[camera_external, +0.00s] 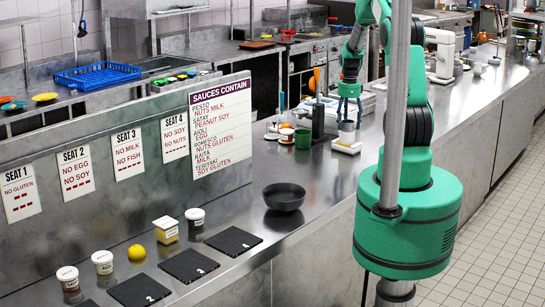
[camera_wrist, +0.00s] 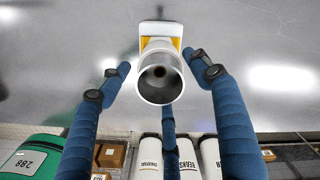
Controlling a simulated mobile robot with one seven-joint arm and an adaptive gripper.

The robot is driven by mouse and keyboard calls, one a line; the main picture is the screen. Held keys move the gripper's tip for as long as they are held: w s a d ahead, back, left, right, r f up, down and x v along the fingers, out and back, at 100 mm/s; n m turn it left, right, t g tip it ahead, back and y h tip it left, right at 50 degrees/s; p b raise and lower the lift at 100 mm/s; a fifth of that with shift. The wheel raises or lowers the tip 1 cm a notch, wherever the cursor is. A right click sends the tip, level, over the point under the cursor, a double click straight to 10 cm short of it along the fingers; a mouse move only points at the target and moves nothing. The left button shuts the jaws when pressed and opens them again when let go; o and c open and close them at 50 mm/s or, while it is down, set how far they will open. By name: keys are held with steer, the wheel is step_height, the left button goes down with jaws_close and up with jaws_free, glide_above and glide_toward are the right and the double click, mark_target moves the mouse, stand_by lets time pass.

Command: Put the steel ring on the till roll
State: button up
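The steel ring (camera_wrist: 160,78) shows in the wrist view as an open, shiny metal cylinder, seen into its mouth. It stands over a white block with yellow sides (camera_wrist: 161,31). In the external view the ring (camera_external: 347,126) is a small grey shape on the yellow-and-white block (camera_external: 346,147) on the counter. My gripper (camera_wrist: 160,72) has its three blue fingers spread around the ring, with gaps visible at left and right. The third finger's tip is hidden behind the ring. In the external view my gripper (camera_external: 349,104) points down just above the ring. I cannot identify the till roll for certain.
A green mug (camera_external: 303,139) and small white items (camera_external: 286,131) stand left of the block. A dark bowl (camera_external: 284,196) sits nearer on the counter. Several tubs, a lemon (camera_external: 137,252) and black numbered mats (camera_external: 189,265) lie in front. Counter right of the block is clear.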

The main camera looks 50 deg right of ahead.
step_height(320, 180, up, 12)
steer(key=shift+r, duration=0.15)
stand_by(0.7)
stand_by(0.7)
steer(key=s+a+r+n+t+h, duration=0.1)
steer(key=a+r+n, duration=0.5)
steer(key=a+r, duration=0.65)
steer(key=s+a+r+n+t, duration=0.1)
steer(key=a+r+n, duration=0.65)
steer(key=a, duration=0.85)
steer(key=s+a+r+n+t, duration=0.1)
steer(key=s+a+r+n, duration=0.1)
steer(key=s+a+n, duration=0.4)
steer(key=s+a+r+n+t+y, duration=0.1)
steer(key=s+a+n, duration=0.6)
steer(key=s+a, duration=0.8)
step_height(320, 180, up, 2)
steer(key=shift+s+a+r+t, duration=0.15)
steer(key=shift+s+a+t, duration=0.2)
steer(key=shift+a+t, duration=0.35)
